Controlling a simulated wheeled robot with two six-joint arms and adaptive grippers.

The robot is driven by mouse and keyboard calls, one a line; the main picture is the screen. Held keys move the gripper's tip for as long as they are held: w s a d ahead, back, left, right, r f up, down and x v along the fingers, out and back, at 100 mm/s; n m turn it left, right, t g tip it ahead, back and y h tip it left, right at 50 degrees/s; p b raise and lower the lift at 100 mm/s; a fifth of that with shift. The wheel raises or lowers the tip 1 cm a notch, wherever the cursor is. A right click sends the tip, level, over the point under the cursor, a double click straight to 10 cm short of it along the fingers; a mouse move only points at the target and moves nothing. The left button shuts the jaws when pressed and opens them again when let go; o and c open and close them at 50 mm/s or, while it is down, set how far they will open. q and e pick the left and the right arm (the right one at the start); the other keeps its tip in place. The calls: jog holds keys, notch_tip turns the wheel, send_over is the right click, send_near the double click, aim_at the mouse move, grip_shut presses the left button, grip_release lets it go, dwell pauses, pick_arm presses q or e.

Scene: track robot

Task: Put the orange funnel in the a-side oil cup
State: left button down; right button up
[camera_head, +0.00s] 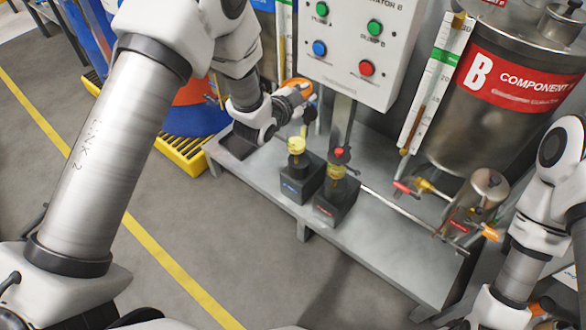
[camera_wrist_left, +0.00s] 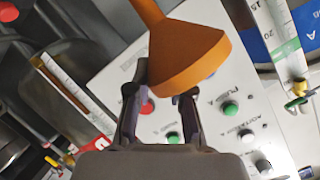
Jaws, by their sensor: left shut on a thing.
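My left gripper (camera_head: 291,96) is shut on the orange funnel (camera_head: 303,85), in front of the control panel's lower left. In the left wrist view the fingers (camera_wrist_left: 159,98) grip the funnel (camera_wrist_left: 187,52) at its wide rim; its narrow stem points up and out of the picture. Two yellowish oil cups top dark pump blocks on the metal bench. The left cup (camera_head: 297,146) is on the block with a blue label, just below my left gripper. The right cup (camera_head: 336,172) is on the block with a red label. The label letters are too small to read.
The control panel (camera_head: 348,48) with coloured buttons stands behind the gripper. A steel tank marked B (camera_head: 512,105) is at the right. A small metal vessel (camera_head: 478,197) and pipe sit on the bench (camera_head: 385,235). A yellow pallet (camera_head: 187,152) is at the left.

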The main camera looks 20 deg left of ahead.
pick_arm(q)
jog(key=shift+m+h, duration=0.4)
jog(key=shift+h, duration=0.1)
jog(key=w+f+b, duration=0.1)
jog(key=f+b, duration=0.1)
jog(key=f, duration=0.3)
jog(key=w+f+b, duration=0.1)
jog(key=f+b, duration=0.2)
jog(key=f, duration=0.2)
jog(key=w+a+f+b, duration=0.1)
jog(key=f+b, duration=0.1)
jog(key=f, duration=0.3)
jog(key=shift+w+f, duration=0.2)
jog(key=shift+w, duration=0.2)
jog(key=shift+f, duration=0.1)
pick_arm(e)
notch_tip(320, 180, down, 11)
pick_arm(q)
jog(key=shift+f, duration=0.1)
pick_arm(e)
jog(key=shift+d, duration=0.1)
pick_arm(q)
jog(key=shift+f+b, duration=0.55)
pick_arm(e)
jog(key=shift+f, duration=0.35)
